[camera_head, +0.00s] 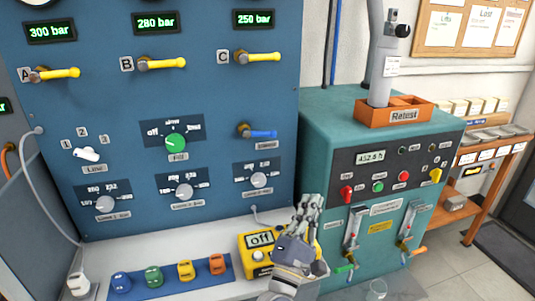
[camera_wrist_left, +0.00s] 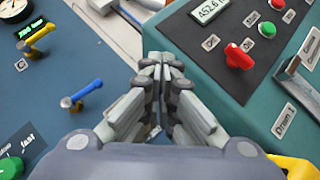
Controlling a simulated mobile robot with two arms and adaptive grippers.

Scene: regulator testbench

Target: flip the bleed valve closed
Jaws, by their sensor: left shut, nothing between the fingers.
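A valve with a blue lever (camera_head: 262,134) sits on the blue panel below valve C. Its label is too small to read, so I cannot confirm that it is the bleed valve. Its lever points right, roughly level. It also shows in the left wrist view (camera_wrist_left: 84,94), at the left, apart from my fingers. My left gripper (camera_head: 312,203) is shut and empty, below and right of the blue lever, in front of the teal cabinet's left side. Its closed fingertips show in the left wrist view (camera_wrist_left: 163,62). My right gripper is not in view.
The teal cabinet (camera_head: 315,150) stands right of the panel, with a red knob (camera_head: 347,193) and levers on its front. A yellow meter (camera_head: 258,255) reading "off" stands on the white shelf below. Yellow-handled valves, such as valve C (camera_head: 262,56), sit higher on the panel.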

